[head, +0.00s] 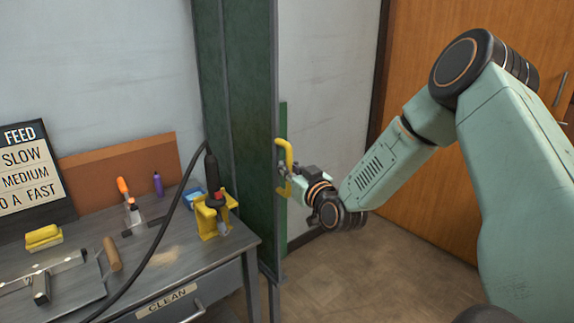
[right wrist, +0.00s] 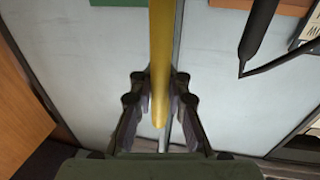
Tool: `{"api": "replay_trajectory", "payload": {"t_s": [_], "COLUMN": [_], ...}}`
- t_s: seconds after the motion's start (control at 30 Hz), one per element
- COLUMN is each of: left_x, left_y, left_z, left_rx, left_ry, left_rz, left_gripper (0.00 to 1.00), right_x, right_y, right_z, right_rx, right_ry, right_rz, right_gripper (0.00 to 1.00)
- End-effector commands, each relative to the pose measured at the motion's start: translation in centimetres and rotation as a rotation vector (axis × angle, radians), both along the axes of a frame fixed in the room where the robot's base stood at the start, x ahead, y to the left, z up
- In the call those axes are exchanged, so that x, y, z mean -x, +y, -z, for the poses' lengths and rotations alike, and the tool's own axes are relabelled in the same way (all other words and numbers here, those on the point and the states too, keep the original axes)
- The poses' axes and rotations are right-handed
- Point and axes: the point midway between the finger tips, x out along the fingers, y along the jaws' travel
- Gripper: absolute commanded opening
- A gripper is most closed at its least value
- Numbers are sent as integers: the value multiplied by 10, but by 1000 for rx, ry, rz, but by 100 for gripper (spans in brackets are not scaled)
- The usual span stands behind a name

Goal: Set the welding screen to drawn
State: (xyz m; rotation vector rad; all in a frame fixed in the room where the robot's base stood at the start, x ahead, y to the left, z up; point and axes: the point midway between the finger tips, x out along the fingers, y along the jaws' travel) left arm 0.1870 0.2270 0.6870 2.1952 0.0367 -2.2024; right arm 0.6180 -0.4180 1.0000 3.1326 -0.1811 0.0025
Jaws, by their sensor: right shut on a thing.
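The welding screen (head: 238,120) is a dark green panel in a grey frame, standing upright beside the bench's right end. A narrow strip of green shows to the right of its frame post. A yellow handle (head: 289,152) stands upright at the screen's right edge. My right gripper (head: 284,180) is shut on the lower part of this handle. In the right wrist view the yellow handle (right wrist: 161,60) runs between the two fingers of my right gripper (right wrist: 160,100). My left gripper is in neither view.
The grey workbench (head: 190,265) stands at the left, with a yellow stand (head: 212,220) holding a black-handled tool, a cable and several hand tools. A wooden cabinet (head: 420,50) stands behind my right arm. The floor (head: 370,265) right of the screen is clear.

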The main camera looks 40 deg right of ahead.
Motion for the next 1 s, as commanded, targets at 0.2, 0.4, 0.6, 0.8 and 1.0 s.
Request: {"api": "replay_trajectory", "payload": {"t_s": [0.2,0.4,0.6,0.8,1.0], "left_x": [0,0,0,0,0], "left_y": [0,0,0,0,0], "left_z": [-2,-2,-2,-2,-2], "left_rx": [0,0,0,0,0], "left_ry": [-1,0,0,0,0], "left_rz": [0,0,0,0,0], "left_gripper": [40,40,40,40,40], "right_x": [6,6,7,6,6], "right_y": [2,1,0,0,-1], "right_z": [7,9,9,6,4], "right_rx": [-6,-7,-8,-6,-5], "right_ry": [16,18,19,12,8], "right_rz": [-2,0,2,2,3], "right_gripper": [0,0,17,34,38]}}
